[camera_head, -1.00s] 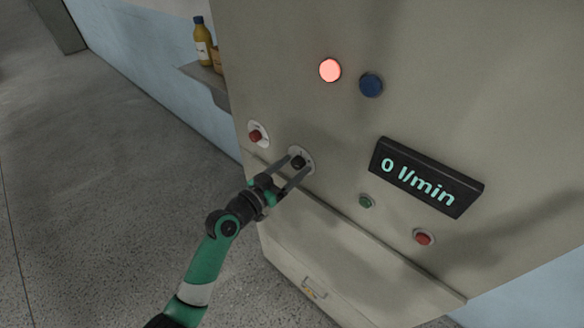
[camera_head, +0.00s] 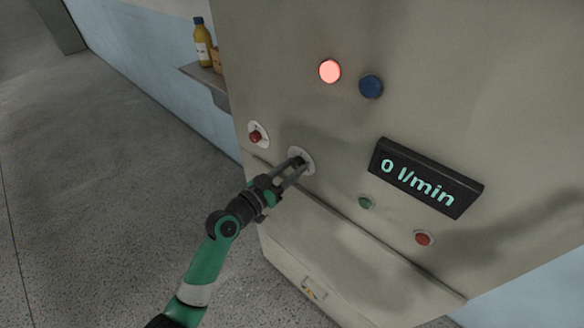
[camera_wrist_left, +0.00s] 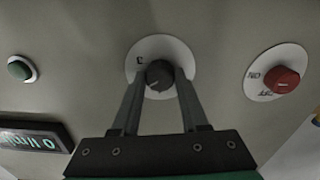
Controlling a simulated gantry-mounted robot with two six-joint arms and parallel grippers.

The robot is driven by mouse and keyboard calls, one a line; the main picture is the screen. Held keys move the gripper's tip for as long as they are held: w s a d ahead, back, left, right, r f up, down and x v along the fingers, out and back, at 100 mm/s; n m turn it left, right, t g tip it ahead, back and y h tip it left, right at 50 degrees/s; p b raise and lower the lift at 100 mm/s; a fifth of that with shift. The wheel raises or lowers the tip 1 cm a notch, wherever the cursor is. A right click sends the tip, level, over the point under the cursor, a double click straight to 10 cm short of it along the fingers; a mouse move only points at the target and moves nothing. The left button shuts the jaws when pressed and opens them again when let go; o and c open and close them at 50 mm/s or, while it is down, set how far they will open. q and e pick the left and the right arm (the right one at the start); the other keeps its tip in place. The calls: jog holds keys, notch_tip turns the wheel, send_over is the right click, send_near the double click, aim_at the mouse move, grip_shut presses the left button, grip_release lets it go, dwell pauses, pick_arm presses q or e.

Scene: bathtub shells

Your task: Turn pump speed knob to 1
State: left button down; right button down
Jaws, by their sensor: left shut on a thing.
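The pump speed knob is a black round knob (camera_wrist_left: 159,75) on a white dial plate (camera_head: 307,158) on the machine's front panel. In the left wrist view a single mark, too small to read surely, shows on the plate above the knob. My left gripper (camera_head: 298,165) is shut on the knob, one finger on each side, and it also shows in the left wrist view (camera_wrist_left: 158,82). In the head view the fingers hide most of the knob. The display (camera_head: 425,178) reads 0 l/min. My right gripper is not in view.
A red knob (camera_wrist_left: 283,80) with ON and OFF marks sits beside the dial. A green button (camera_head: 366,202), a red button (camera_head: 423,239), a lit red lamp (camera_head: 330,71) and a blue button (camera_head: 371,85) are on the panel. Bottles (camera_head: 203,45) stand on a side shelf.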

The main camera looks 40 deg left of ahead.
pick_arm(q)
jog(key=n+p, duration=0.1)
jog(key=n, duration=0.5)
jog(key=shift+r+p, duration=0.1)
jog(key=shift+p, duration=0.3)
jog(key=n+p, duration=0.1)
jog(key=n, duration=0.4)
jog(key=shift+n, duration=0.3)
jog(key=shift+p, duration=0.3)
jog(key=shift+c, duration=2.1)
grip_release()
jog(key=s, duration=1.1)
jog(key=shift+s+d, duration=0.25)
jog(key=shift+s, duration=0.1)
jog(key=shift+d, duration=0.1)
